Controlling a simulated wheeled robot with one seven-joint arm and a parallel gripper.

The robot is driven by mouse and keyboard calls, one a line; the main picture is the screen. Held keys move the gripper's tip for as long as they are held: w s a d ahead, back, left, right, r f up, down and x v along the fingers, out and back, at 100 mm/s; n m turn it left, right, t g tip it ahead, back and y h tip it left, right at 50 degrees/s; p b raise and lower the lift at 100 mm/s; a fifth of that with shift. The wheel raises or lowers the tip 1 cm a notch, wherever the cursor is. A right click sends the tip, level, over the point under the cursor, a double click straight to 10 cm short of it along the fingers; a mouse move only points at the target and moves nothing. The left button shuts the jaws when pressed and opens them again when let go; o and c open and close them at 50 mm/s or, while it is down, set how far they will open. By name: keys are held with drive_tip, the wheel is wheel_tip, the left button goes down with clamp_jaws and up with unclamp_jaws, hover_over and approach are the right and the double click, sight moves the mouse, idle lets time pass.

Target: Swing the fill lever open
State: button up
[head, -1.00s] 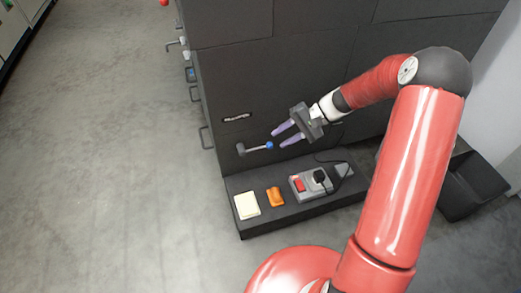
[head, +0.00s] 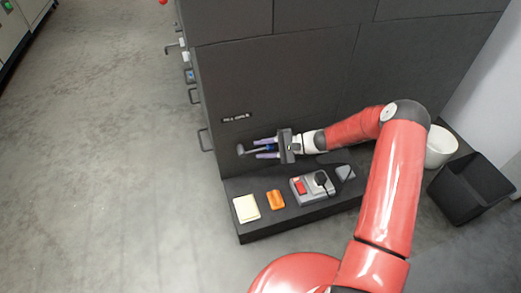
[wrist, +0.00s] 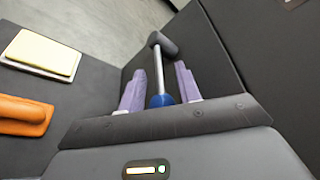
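The fill lever (head: 256,150) is a short metal rod on the front of the dark panel. It runs from a dark hub at its left to a blue knob at its right. In the wrist view the lever (wrist: 158,65) points away from me, with the blue knob nearest. My gripper (head: 262,148) reaches in from the right. Its two purple fingers stand apart, one on each side of the knob and rod. In the wrist view the gripper (wrist: 160,80) shows gaps beside the rod; I cannot tell whether a finger touches the knob.
A ledge below holds a cream pad (head: 246,208), an orange item (head: 275,200) and a grey box with a red switch (head: 300,187). A black bin (head: 465,195) stands at right. The floor at left is clear.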

drive_tip(key=shift+a+f, duration=0.1)
drive_tip(key=shift+a, duration=0.45)
drive_tip(key=shift+c, duration=0.2)
clamp_jaws()
drive_tip(key=shift+w, duration=0.1)
